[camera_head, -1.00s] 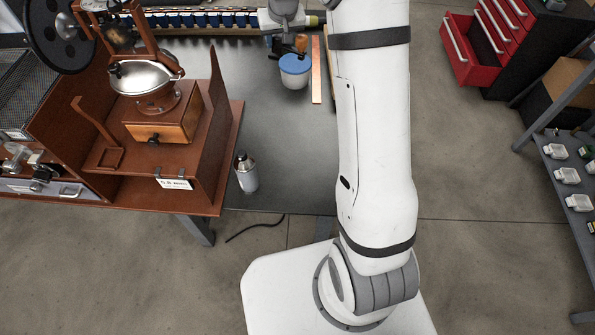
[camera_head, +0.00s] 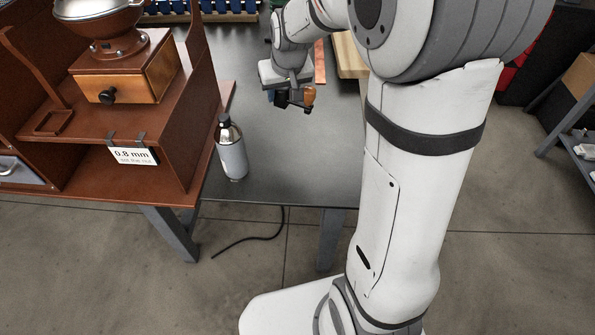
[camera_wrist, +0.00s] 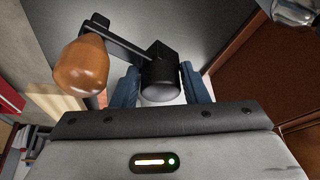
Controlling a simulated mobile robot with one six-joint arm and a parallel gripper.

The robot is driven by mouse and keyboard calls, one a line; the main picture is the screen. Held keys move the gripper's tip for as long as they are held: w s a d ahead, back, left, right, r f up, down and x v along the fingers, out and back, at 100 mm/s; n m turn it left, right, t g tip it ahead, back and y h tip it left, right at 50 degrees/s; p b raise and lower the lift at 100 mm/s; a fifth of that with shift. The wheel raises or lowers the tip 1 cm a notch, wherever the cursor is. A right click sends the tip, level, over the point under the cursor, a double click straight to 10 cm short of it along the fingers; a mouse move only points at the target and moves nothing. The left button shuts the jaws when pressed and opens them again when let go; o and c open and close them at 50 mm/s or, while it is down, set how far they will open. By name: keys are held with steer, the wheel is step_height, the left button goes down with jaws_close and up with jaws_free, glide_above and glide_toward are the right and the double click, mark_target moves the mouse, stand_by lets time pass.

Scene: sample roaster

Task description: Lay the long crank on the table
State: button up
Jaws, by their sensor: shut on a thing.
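The long crank has a black hub, a dark flat arm and an orange-brown wooden knob. In the wrist view, my gripper (camera_wrist: 163,88) is shut on the crank's black hub (camera_wrist: 160,72), with a blue finger on each side. The crank's arm runs up and left to the wooden knob (camera_wrist: 81,66). In the head view my gripper (camera_head: 284,98) is over the dark table (camera_head: 290,155), and the crank (camera_head: 308,97) shows small beside it. The crank appears held above the tabletop; the gap is hard to judge.
A grey bottle (camera_head: 232,150) stands on the table near its left front. The brown wooden stand (camera_head: 165,155) with a grinder (camera_head: 125,70) is at left. A pale wooden board (camera_head: 349,58) lies at the back right, partly behind my arm. The middle of the tabletop is clear.

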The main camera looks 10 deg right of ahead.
steer(key=f+b, duration=0.2)
steer(key=f, duration=0.2)
steer(key=s+f+b, duration=0.1)
steer(key=f+b, duration=0.1)
steer(key=f, duration=0.3)
steer(key=s+f+b, duration=0.1)
steer(key=f+b, duration=0.1)
steer(key=f, duration=0.3)
steer(key=shift+s+a+f, duration=0.1)
steer(key=shift+s+f, duration=0.05)
steer(key=shift+s, duration=0.05)
steer(key=shift+f, duration=0.15)
steer(key=o, duration=1.2)
